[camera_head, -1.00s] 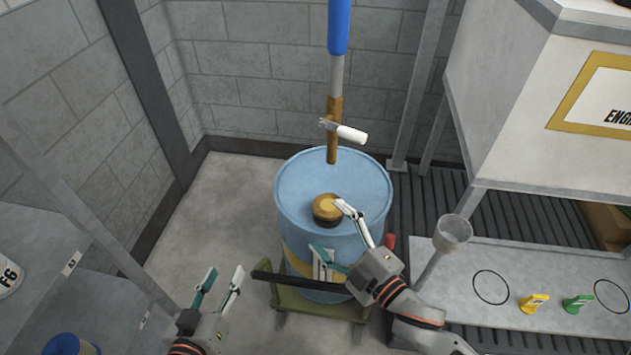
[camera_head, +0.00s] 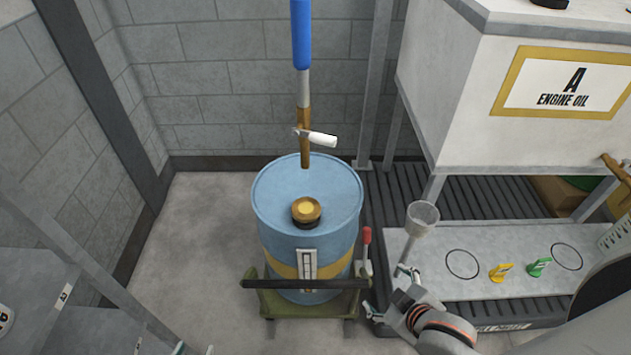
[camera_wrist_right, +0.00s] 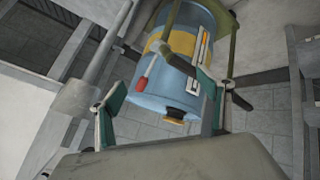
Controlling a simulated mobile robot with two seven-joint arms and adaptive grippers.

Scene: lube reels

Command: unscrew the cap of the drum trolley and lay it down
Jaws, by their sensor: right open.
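The drum trolley is an olive frame (camera_head: 310,305) with a dark handle bar, carrying a blue drum (camera_head: 275,205) with a yellow band. The gold cap (camera_head: 306,208) with a dark lower ring sits on the drum top near its front edge; it also shows in the right wrist view (camera_wrist_right: 176,115). My right gripper (camera_head: 388,291) is open and empty, to the right of the drum and below the cap, apart from it. The right wrist view shows its spread fingers (camera_wrist_right: 160,112) with the drum beyond. My left gripper (camera_head: 195,349) shows only its separated fingertips at the bottom edge.
A blue-handled pump tube (camera_head: 305,100) with a white lever hangs above the drum's back. Open floor (camera_head: 195,250) lies left of the drum.

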